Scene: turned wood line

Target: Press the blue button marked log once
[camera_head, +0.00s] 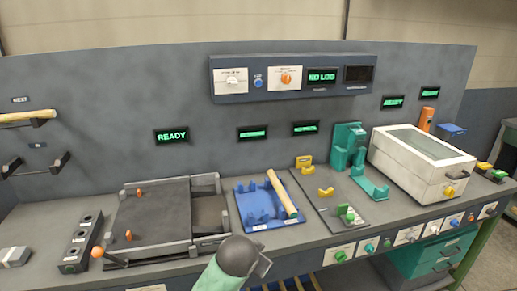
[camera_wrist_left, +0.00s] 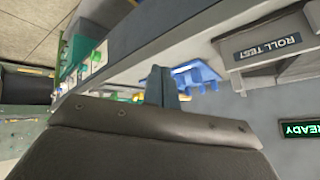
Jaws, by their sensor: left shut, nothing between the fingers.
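A small blue button (camera_head: 258,81) sits on the upper grey control panel (camera_head: 292,78), between a white dial and an orange knob. Its label is too small to read. A green display on the panel seems to read NO LOG. My left gripper (camera_head: 264,267) is low at the front edge of the bench, far below and in front of the panel, touching nothing that I can see. Its fingers (camera_wrist_left: 161,88) are shut and empty in the left wrist view, where the blue button does not show. My right gripper is not in view.
A blue tray (camera_head: 252,222) with a wooden rod (camera_head: 282,194) lies behind my left gripper. A roller fixture (camera_head: 152,218) stands to its left. A teal press (camera_head: 347,146) and white box (camera_head: 420,166) stand to the right. More knobs line the bench front.

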